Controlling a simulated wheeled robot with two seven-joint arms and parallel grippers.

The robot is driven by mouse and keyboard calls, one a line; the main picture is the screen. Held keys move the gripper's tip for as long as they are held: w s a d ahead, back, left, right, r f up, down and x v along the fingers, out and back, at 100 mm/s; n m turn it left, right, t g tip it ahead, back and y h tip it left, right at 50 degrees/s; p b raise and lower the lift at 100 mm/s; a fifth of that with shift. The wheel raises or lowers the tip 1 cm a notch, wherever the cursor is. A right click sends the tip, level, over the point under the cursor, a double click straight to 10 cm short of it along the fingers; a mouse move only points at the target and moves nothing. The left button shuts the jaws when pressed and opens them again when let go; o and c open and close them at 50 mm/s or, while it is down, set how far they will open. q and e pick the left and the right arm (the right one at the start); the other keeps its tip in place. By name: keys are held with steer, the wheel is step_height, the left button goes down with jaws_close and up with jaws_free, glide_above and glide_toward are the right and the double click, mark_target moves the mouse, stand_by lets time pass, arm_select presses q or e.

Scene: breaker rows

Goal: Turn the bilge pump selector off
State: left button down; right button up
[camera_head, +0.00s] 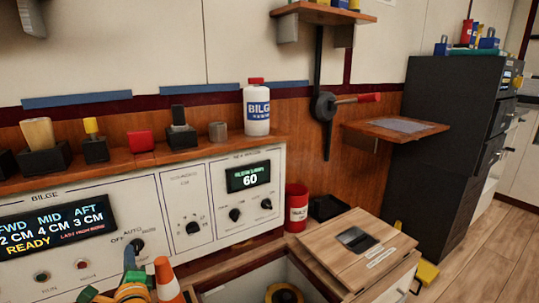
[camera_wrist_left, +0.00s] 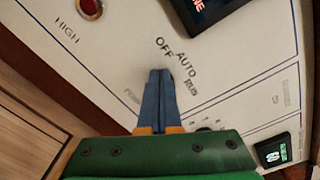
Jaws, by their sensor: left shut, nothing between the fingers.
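The bilge pump selector (camera_head: 138,245) is a small dark knob on the white BILGE panel, under OFF and AUTO labels. Its pointer direction is too small to read. My left gripper (camera_head: 129,252) has its blue fingers shut and empty, just left of the knob in the head view. In the left wrist view the shut fingers (camera_wrist_left: 159,75) reach the panel below the OFF, AUTO and RUN labels (camera_wrist_left: 176,62) and hide the knob. I cannot tell whether they touch it. My right gripper is not in view.
The bilge display (camera_head: 55,228) reads READY. An orange-and-white cone (camera_head: 168,280) stands close right of my left gripper. Other panel knobs (camera_head: 193,228) sit further right. A shelf above holds several switches and a white BILGE bottle (camera_head: 256,110). An open bin lies below right.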

arm_select(q)
steer(key=shift+a+f, duration=0.1)
steer(key=shift+f, duration=0.25)
steer(key=shift+s, duration=0.1)
stand_by(0.3)
steer(key=shift+s+a+r+p, duration=0.15)
steer(key=shift+s+p, duration=0.2)
steer(key=shift+s, duration=0.1)
steer(key=p+v, duration=0.1)
steer(key=v, duration=0.4)
steer(key=shift+s+p, duration=0.15)
steer(key=shift+p, duration=0.15)
